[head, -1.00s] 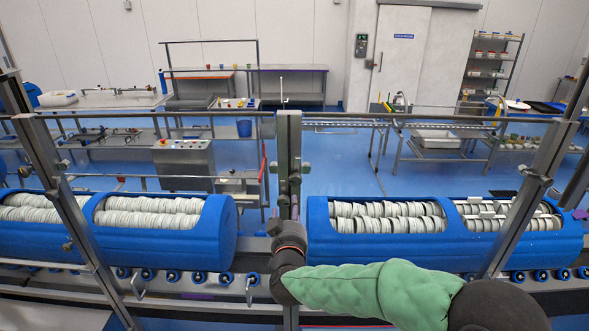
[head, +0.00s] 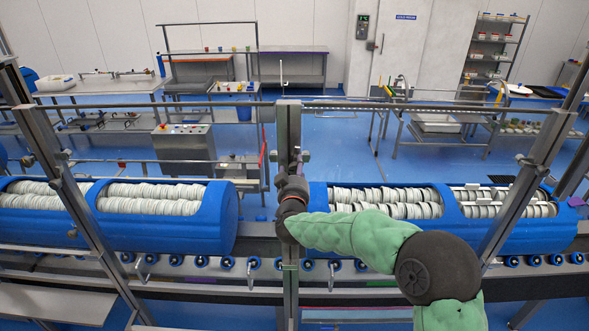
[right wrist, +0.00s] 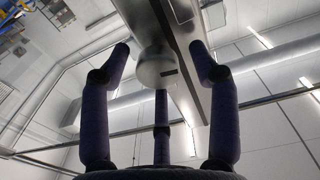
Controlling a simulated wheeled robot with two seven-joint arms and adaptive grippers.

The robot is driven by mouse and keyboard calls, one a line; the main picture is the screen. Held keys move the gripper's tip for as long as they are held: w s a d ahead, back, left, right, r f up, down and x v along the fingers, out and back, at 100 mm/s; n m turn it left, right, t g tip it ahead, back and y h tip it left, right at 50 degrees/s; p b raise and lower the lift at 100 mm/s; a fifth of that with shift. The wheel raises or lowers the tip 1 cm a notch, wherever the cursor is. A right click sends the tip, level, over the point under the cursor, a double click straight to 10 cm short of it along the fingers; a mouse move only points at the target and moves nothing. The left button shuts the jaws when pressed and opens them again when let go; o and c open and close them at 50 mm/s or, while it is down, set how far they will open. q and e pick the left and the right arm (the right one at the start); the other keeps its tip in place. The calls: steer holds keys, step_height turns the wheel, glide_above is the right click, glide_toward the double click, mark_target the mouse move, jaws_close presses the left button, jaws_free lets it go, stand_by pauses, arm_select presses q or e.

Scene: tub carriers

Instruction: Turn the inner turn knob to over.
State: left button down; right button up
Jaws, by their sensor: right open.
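A round pale grey knob (right wrist: 156,68) shows in the right wrist view, on the side of a metal post (right wrist: 180,60). The post also stands upright in the middle of the head view (head: 288,135). My right gripper (right wrist: 161,50) is open, with one dark finger on each side of the knob and visible space between fingers and knob. In the head view my right gripper (head: 298,162) points up along the post, and the knob is hard to make out there. The knob's marking and setting cannot be read. My left gripper is not in view.
Two blue tub carriers (head: 222,222) with pale tubs stand on a roller conveyor left and right of the post. Slanted metal frame bars (head: 75,185) flank the space. Behind are a control box (head: 183,145), benches and shelves. A horizontal rail (head: 400,105) crosses behind the post.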

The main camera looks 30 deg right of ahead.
steer(key=shift+w+d, duration=0.1)
steer(key=shift+c, duration=0.2)
steer(key=c, duration=1.1)
steer(key=shift+r, duration=0.1)
